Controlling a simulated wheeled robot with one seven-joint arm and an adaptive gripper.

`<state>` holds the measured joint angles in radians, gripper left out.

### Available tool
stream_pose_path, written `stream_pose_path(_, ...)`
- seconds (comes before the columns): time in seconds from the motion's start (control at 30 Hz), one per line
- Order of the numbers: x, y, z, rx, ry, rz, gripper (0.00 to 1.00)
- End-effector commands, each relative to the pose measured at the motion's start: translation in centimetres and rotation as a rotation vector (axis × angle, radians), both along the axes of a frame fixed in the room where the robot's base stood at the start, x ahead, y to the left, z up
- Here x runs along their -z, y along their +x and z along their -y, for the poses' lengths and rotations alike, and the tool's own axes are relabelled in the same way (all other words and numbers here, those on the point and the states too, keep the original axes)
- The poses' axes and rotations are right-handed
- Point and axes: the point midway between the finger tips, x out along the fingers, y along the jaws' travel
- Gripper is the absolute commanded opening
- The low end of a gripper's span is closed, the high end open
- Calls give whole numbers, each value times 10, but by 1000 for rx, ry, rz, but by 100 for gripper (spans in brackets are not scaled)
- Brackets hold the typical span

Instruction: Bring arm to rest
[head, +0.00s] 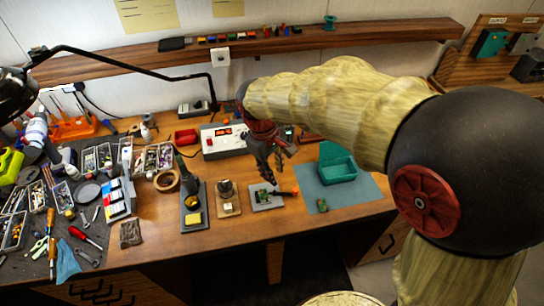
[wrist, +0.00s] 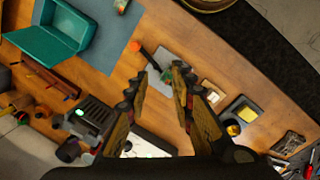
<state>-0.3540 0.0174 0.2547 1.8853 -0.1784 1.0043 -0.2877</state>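My arm reaches in from the right over the wooden desk, with its wrist hanging down. My gripper (head: 274,168) points down above the middle of the desk. In the wrist view my gripper (wrist: 159,76) has its two fingers apart with nothing between them. Below the fingers lies a small grey plate (head: 262,203), with a dark tool with an orange end (head: 289,193) beside or on it. The plate also shows in the wrist view (wrist: 172,62). The gripper appears clear of the desk top.
An open teal box (head: 338,173) stands on a blue-grey mat (head: 370,190) to the right. A power supply (head: 222,140) stands behind. Small stands and crowded tools fill the left. A black lamp arm (head: 130,65) and a wall shelf (head: 350,38) are above. The front desk edge is mostly clear.

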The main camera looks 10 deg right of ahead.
Motion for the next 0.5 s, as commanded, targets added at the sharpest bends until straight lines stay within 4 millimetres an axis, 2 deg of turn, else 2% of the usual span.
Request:
stream_pose_path(0.3, 1, 1, -1, 36, 6, 9, 24)
stream_pose_path(0.4, 14, -17, 0, 98, 16, -14, 24)
stream_pose_path(0.5, 9, -40, 5, 167, 46, 1, 24)
